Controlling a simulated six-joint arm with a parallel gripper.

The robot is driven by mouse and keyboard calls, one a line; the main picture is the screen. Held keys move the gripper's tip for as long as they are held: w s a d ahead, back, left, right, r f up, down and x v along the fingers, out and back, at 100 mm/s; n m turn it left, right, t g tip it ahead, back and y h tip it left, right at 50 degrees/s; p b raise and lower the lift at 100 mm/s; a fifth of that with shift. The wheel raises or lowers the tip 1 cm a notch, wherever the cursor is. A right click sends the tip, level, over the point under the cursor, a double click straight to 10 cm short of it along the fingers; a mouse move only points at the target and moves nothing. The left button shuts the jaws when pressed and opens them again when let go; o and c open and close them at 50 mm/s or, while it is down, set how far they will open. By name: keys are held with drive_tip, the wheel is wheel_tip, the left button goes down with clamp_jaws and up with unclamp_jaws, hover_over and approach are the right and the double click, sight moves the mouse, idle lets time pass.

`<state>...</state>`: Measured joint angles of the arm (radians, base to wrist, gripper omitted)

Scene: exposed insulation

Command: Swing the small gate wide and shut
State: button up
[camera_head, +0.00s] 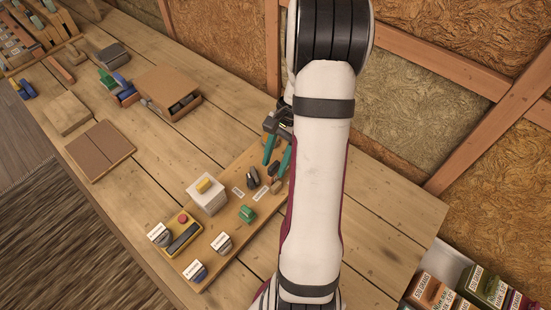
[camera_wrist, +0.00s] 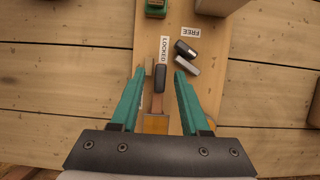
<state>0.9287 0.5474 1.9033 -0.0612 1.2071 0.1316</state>
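My gripper (camera_head: 277,150) is over the far end of a wooden board (camera_head: 214,272). In the wrist view its teal fingers (camera_wrist: 159,72) are spread wide. Between them lies a narrow wooden strip with a dark grip (camera_wrist: 159,78), which seems to be the small gate. A gap shows on both sides, and I cannot tell how high the fingers are above it. A yellow-orange piece (camera_wrist: 156,124) shows nearer the palm. A LOCKED label (camera_wrist: 164,50) lies beyond the grip. A black piece (camera_wrist: 185,48) and a grey piece (camera_wrist: 187,66) sit right of it, near a FREE label (camera_wrist: 190,32).
My arm hides the board's right end in the head view.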

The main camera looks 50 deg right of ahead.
clamp_jaws()
idle(1.2)
